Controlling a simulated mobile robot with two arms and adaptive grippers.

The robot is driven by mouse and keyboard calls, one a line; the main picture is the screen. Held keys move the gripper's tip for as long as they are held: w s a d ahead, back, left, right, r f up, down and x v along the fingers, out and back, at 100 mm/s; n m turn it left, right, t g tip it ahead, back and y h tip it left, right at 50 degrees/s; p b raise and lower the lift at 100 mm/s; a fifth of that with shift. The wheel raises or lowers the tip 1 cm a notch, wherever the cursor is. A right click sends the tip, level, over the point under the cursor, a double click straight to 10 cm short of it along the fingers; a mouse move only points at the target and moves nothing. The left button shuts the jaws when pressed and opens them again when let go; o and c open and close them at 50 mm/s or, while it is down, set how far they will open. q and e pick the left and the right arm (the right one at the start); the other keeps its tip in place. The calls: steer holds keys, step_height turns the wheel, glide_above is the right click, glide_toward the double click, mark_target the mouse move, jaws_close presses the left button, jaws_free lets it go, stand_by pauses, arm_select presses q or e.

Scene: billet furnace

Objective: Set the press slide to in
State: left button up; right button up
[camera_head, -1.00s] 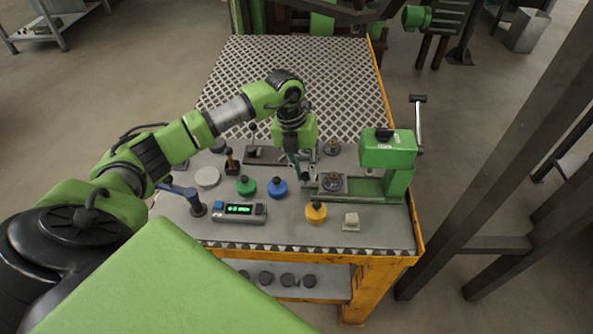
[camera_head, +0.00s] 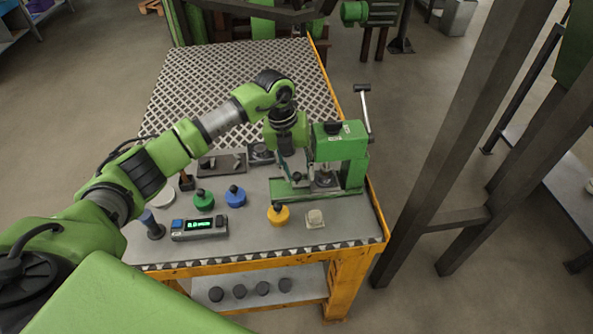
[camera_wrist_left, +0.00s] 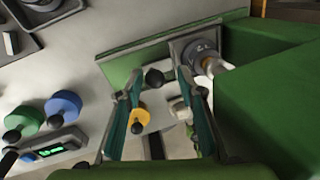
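The green press (camera_head: 342,148) stands at the right of the workbench, its lever up. Its slide carriage carries a round metal fixture (camera_head: 323,179) that sits under the press head; it also shows in the left wrist view (camera_wrist_left: 207,57). The slide runs on a green base rail (camera_head: 345,188). My left gripper (camera_head: 291,172) points down at the left end of the slide. In the left wrist view its two fingers (camera_wrist_left: 158,76) are apart, with a black ball knob (camera_wrist_left: 154,77) between them and gaps visible on both sides. My right gripper is out of view.
Green (camera_head: 203,198), blue (camera_head: 236,196) and yellow (camera_head: 278,215) knobbed weights lie in front of the press. A pale block (camera_head: 315,219) and a digital display box (camera_head: 200,228) are near the front edge. A mesh surface (camera_head: 230,90) covers the bench's back.

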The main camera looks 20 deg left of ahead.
arm_select(q)
steer(key=shift+s+a, duration=0.1)
step_height(320, 180, up, 12)
steer(key=a, duration=0.2)
steer(key=shift+s, duration=0.35)
steer(key=shift+s+f, duration=0.1)
steer(key=shift+f, duration=0.15)
